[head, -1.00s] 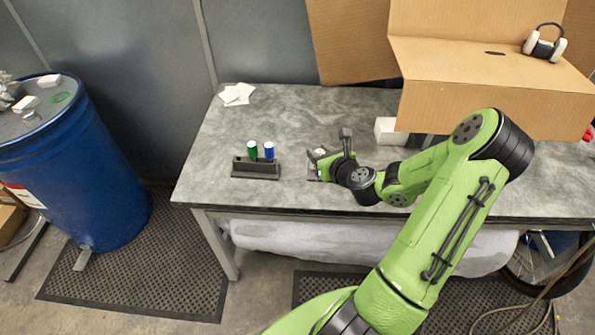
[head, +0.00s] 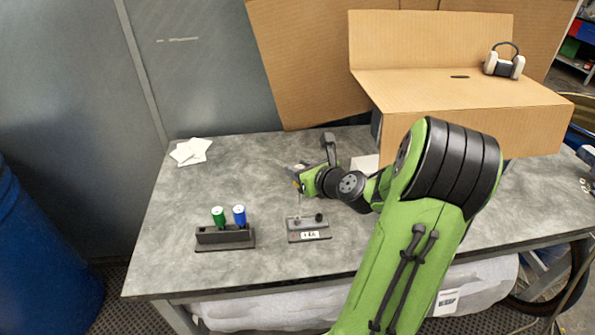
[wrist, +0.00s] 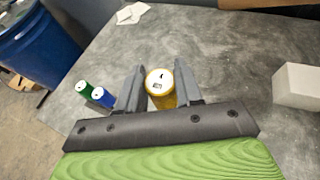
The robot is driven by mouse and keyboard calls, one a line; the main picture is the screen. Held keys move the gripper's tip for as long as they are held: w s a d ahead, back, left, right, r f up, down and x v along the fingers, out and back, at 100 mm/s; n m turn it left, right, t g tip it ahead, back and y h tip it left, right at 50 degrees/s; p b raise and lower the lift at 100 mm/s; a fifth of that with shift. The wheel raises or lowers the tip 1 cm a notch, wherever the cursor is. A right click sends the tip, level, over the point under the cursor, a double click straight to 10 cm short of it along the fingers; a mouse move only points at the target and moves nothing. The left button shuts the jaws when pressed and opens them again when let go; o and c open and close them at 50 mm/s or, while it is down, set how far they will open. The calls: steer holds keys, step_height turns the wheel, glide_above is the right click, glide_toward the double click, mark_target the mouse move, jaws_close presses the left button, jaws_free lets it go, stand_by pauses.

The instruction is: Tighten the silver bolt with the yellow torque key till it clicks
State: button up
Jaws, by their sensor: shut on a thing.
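My gripper (head: 299,178) is shut on the yellow torque key (wrist: 161,88). In the wrist view the key's round white top with a dark mark shows between the two grey fingers. In the head view the gripper is above and behind a small grey fixture block (head: 309,237) with a white label, and a thin shaft points down from it, apart from the block. Small knobs stand on the block's top; I cannot tell which one is the silver bolt. The block is hidden in the wrist view.
A dark rack (head: 225,241) left of the block holds a green key (head: 218,216) and a blue key (head: 239,215). A white box (head: 364,163) and a large cardboard box (head: 470,120) stand behind and right. White papers (head: 190,151) lie back left. The table between is clear.

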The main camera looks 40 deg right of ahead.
steer(key=shift+w+d+f+b, duration=0.15)
steer(key=shift+w+f+b, duration=0.2)
steer(key=shift+w+f, duration=0.55)
steer(key=shift+s+r, duration=0.3)
steer(key=shift+s, duration=0.1)
steer(key=shift+w+p, duration=0.1)
steer(key=shift+p, duration=0.35)
step_height(320, 180, down, 5)
steer(key=b, duration=0.3)
steer(key=shift+r, duration=0.1)
steer(key=shift+p, duration=0.7)
